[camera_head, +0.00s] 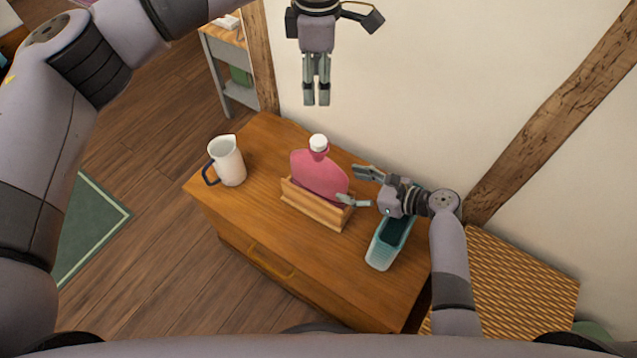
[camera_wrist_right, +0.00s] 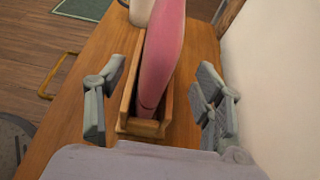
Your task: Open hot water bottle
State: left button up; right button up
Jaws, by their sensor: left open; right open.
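The pink hot water bottle (camera_head: 318,175) stands upright in a wooden holder (camera_head: 313,207) on the dresser. Its white stopper (camera_head: 318,142) sits on top of the neck. My right gripper (camera_head: 352,187) is open at the right end of the bottle, its fingers apart. In the right wrist view the bottle (camera_wrist_right: 164,50) and the holder (camera_wrist_right: 127,110) lie between and beyond the open fingers (camera_wrist_right: 155,108). I see no contact with the bottle. My left gripper (camera_head: 316,104) hangs above and behind the bottle, fingers pointing down and close together, holding nothing.
A white pitcher (camera_head: 228,160) with a dark handle stands at the left of the dresser top (camera_head: 262,146). A teal container (camera_head: 381,253) sits under my right wrist. The wall (camera_head: 420,80) rises behind the dresser. A wicker surface (camera_head: 510,285) is at the right.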

aim_at(332, 180)
jog(key=x, duration=0.6)
jog(key=shift+w+a+f, duration=0.15)
jog(key=shift+a, duration=0.15)
jog(key=shift+c, duration=0.3)
grip_shut()
dwell(0.3)
